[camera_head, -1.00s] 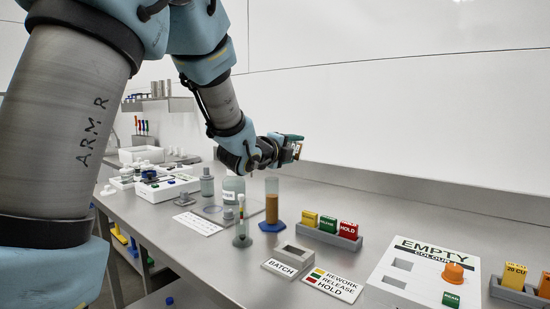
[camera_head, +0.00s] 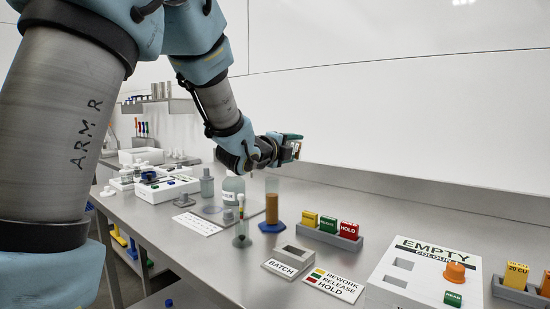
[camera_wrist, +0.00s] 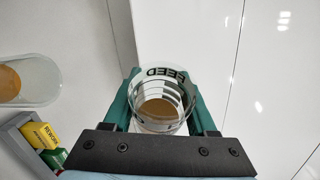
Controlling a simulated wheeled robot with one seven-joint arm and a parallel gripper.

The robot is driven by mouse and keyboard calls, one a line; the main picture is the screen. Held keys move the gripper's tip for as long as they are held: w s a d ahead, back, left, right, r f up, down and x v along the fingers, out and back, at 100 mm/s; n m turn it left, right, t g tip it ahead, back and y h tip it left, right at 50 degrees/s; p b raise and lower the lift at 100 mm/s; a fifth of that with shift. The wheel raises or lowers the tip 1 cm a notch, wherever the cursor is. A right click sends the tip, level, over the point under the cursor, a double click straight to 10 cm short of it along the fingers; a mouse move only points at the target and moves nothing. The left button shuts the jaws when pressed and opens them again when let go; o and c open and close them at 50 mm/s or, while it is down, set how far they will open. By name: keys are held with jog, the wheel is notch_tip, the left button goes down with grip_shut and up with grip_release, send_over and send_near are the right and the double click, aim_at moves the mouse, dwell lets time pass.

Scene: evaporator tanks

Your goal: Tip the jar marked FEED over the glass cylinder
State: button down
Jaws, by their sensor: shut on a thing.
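My gripper (camera_head: 290,148) is above the bench, behind and a little right of the glass cylinder (camera_head: 271,200) in the head view. In the wrist view my gripper's green fingers (camera_wrist: 165,98) are shut on the clear FEED jar (camera_wrist: 158,84), whose lettering reads upside down. Brown content shows inside the jar. The cylinder stands upright on a blue foot, with brown content in its lower part. A round-ended clear vessel with brown in it (camera_wrist: 22,80), apparently the cylinder, is left of the jar in the wrist view, apart from it. The jar's exact tilt is unclear.
The white EMPTY panel (camera_head: 425,270) is at front right. The white wall is behind.

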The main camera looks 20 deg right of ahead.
jog(key=shift+w+a+r+n+h+b, duration=0.15)
jog(key=shift+r+n+h+b, duration=0.3)
jog(key=shift+n+b, duration=1.15)
dwell(3.6)
jog(key=shift+m+b, duration=0.6)
jog(key=shift+b, duration=0.05)
dwell(0.3)
jog(key=shift+s+d+f+m+y+b, duration=0.1)
jog(key=shift+f+m+y+b, duration=0.4)
jog(key=shift+m+b, duration=0.4)
jog(key=shift+s+d+f+m+y+b, duration=0.1)
jog(key=shift+f+m+y+b, duration=0.4)
jog(key=shift+m+b, duration=0.45)
jog(key=shift+s+d+f+m+y+b, duration=0.1)
jog(key=shift+f+m+y+b, duration=0.5)
jog(key=shift+m, duration=0.45)
